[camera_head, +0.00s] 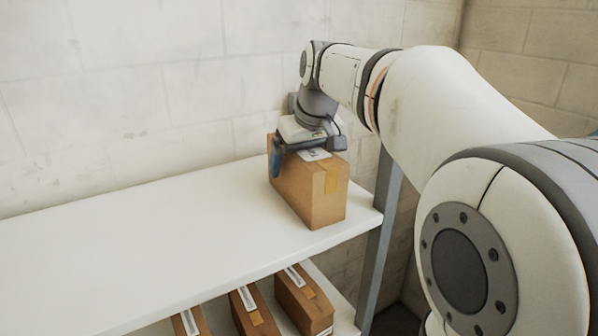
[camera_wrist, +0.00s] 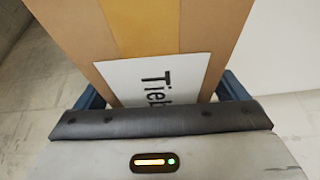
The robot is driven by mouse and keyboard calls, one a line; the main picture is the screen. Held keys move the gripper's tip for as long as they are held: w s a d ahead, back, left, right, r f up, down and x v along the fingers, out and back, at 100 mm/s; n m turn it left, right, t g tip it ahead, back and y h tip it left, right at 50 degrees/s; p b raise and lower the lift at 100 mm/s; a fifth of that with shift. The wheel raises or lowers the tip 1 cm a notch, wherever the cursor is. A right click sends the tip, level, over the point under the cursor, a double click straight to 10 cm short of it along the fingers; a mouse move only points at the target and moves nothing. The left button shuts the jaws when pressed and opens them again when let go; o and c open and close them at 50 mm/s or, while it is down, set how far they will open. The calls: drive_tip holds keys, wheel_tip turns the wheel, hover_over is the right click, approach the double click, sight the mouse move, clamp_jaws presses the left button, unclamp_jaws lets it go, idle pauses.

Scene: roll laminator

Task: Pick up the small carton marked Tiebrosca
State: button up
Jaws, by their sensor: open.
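The small carton (camera_head: 315,190) is brown with yellowish tape and stands upright on the top shelf near its right end. In the wrist view the carton (camera_wrist: 205,35) shows a white label (camera_wrist: 155,80) on its top. The letters "Tieb" can be read; the rest is hidden by my gripper's body. My gripper (camera_head: 297,155) is at the far part of the carton's top, pointing down. Its blue fingers (camera_wrist: 160,95) show on both sides of the carton, open around it. Whether the fingers touch the sides cannot be told.
The white top shelf (camera_head: 130,260) is bare to the left of the carton. Several similar cartons (camera_head: 303,300) stand on the shelf below. A grey post (camera_head: 382,225) stands at the shelf's right end. A block wall (camera_head: 120,90) rises close behind.

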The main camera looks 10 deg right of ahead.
drive_tip(key=shift+c, duration=0.3)
drive_tip(key=c, duration=1.3)
drive_tip(key=shift+r, duration=0.1)
drive_tip(key=shift+c, duration=0.5)
drive_tip(key=shift+r, duration=0.1)
